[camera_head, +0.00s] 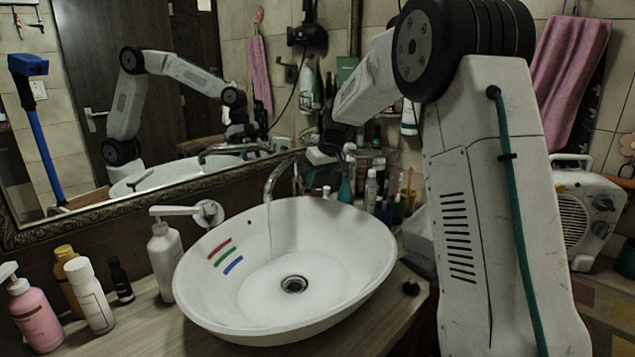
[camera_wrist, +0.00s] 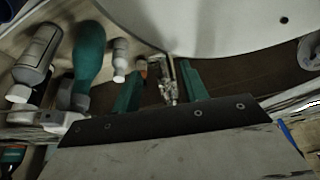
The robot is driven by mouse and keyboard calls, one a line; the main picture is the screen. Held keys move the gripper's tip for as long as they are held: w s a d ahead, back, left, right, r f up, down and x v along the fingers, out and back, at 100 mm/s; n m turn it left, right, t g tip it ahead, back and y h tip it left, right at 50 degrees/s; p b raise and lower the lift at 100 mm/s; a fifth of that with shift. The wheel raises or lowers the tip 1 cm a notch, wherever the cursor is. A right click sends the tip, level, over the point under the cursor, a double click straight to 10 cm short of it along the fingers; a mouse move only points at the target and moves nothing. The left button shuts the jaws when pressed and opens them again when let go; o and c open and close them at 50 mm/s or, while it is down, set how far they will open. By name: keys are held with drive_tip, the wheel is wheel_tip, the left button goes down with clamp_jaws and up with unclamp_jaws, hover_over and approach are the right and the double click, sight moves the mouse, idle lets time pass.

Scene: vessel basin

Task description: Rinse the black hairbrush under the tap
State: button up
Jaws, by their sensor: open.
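The white vessel basin (camera_head: 345,290) stands on the counter, and part of it shows in the wrist view (camera_wrist: 225,30). The chrome tap (camera_head: 272,183) arches over its back edge, with a pale streak like running water below the spout. My gripper (camera_wrist: 160,88) is open, its teal fingers apart, behind the basin. A metal part of the tap (camera_wrist: 168,75) shows between the fingers; I cannot tell whether they touch it. I cannot make out the black hairbrush in either view. A small dark object (camera_head: 410,288) lies on the counter right of the basin, too small to identify.
A white bottle with a long pump (camera_head: 164,260) and several other bottles stand left of the basin. Bottles, including a teal one (camera_head: 345,188), crowd behind it, near my gripper. A framed mirror (camera_head: 60,215) backs the counter. A white heater (camera_head: 585,215) stands at right.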

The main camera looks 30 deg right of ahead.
drive_tip(key=v, duration=0.6)
drive_tip(key=shift+r, duration=0.35)
drive_tip(key=shift+s+d+r, duration=0.1)
drive_tip(key=shift+s+d, duration=0.05)
drive_tip(key=shift+d, duration=0.1)
drive_tip(key=c, duration=0.6)
drive_tip(key=shift+s+d+r, duration=0.35)
drive_tip(key=shift+s+d, duration=0.15)
drive_tip(key=shift+d, duration=0.2)
clamp_jaws()
drive_tip(key=s+f+m+t+y, duration=0.1)
drive_tip(key=s+f+m+t, duration=0.25)
drive_tip(key=m, duration=1.45)
drive_tip(key=s+f+m+t, duration=0.2)
drive_tip(key=s+m+t, duration=0.25)
drive_tip(key=m, duration=1.35)
drive_tip(key=shift+g, duration=0.4)
drive_tip(key=x, duration=0.9)
drive_tip(key=shift+w+a+f, duration=0.2)
drive_tip(key=shift+f, duration=0.05)
